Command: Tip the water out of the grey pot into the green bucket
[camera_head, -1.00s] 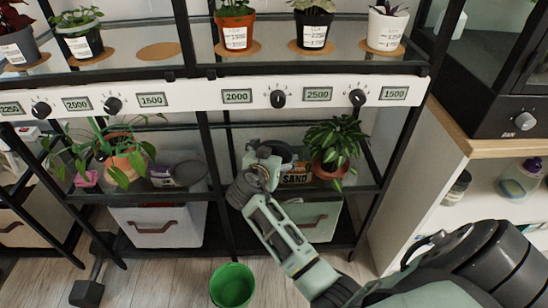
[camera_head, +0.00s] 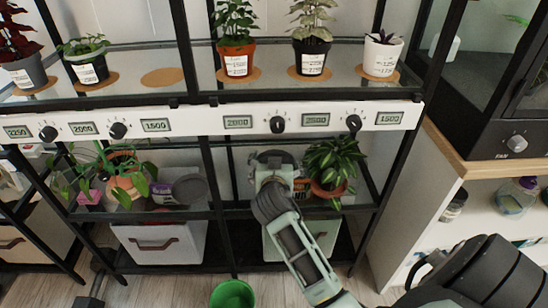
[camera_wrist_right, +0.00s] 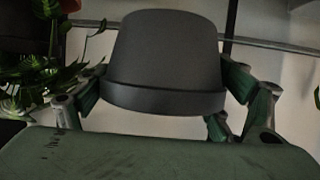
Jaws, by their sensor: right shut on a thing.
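The green bucket (camera_head: 232,294) stands on the floor in front of the rack, cut off by the lower edge of the head view. My right gripper (camera_head: 274,160) is at the rack's middle shelf, left of a leafy plant. In the right wrist view it is shut on the dark grey pot (camera_wrist_right: 163,65), with fingers on both sides. That view appears upside down, so the pot seems upright, wide rim up. The pot's inside and any water are hidden. In the head view the gripper mostly hides the pot. My left gripper is not in view.
The leafy plant (camera_head: 332,165) in a terracotta pot stands close right of the gripper. The upper shelf (camera_head: 205,75) with several potted plants and the dial panel (camera_head: 190,125) are above it. A rack post (camera_head: 215,190) is to its left. Storage bins (camera_head: 160,240) sit below.

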